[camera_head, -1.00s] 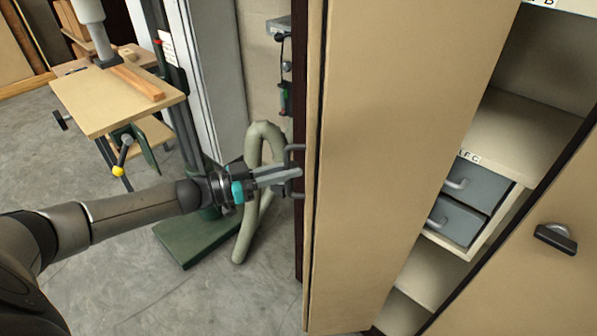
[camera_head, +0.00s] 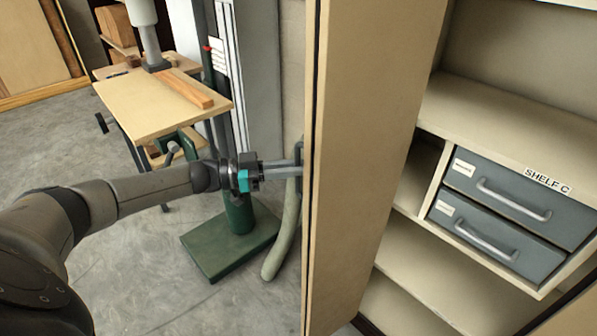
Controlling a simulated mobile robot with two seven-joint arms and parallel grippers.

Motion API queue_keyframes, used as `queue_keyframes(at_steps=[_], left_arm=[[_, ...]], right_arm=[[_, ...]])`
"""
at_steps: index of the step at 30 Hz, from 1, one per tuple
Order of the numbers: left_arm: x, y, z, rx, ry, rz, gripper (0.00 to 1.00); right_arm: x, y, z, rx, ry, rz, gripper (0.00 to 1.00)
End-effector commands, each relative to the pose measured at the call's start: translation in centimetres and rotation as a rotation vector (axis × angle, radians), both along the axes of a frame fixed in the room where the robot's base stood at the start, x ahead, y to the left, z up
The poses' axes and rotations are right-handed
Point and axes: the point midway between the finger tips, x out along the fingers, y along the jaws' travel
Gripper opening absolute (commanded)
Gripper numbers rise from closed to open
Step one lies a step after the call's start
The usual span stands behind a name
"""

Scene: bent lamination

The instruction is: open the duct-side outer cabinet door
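The beige outer cabinet door (camera_head: 372,150) stands swung open, its edge toward me and its inner face to the right. Its dark handle (camera_head: 300,158) is on the far left face and is mostly hidden. My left gripper (camera_head: 292,170) reaches in from the left at the handle, with its fingers together around the bar; the fingertips are partly hidden by the door edge. The cabinet interior (camera_head: 480,105) shows to the right of the door. My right gripper is not in view.
Two grey drawers (camera_head: 510,205) sit inside the cabinet by a "SHELF C" label. A drill press with a green base (camera_head: 215,258) and a wooden worktable (camera_head: 160,105) stand behind my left arm. Floor at left is clear.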

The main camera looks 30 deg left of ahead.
Motion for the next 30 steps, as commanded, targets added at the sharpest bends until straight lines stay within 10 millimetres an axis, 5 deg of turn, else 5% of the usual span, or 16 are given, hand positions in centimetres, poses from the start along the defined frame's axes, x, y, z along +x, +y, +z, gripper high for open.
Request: queue_keyframes(at_steps=[14,15,21,30], left_arm=[[0.27,0.12,0.1,-0.001,-0.002,0.005,0.0],[0.26,0.1,0.11,-0.001,-0.002,0.004,0.2],[0.21,0.08,0.1,-0.001,-0.002,0.002,0.43],[0.06,0.14,0.03,-0.001,-0.001,0.0,0.45]], right_arm=[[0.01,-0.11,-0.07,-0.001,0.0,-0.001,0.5],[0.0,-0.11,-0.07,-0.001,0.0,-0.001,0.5],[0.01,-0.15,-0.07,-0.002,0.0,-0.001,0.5],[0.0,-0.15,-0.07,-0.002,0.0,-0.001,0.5]])
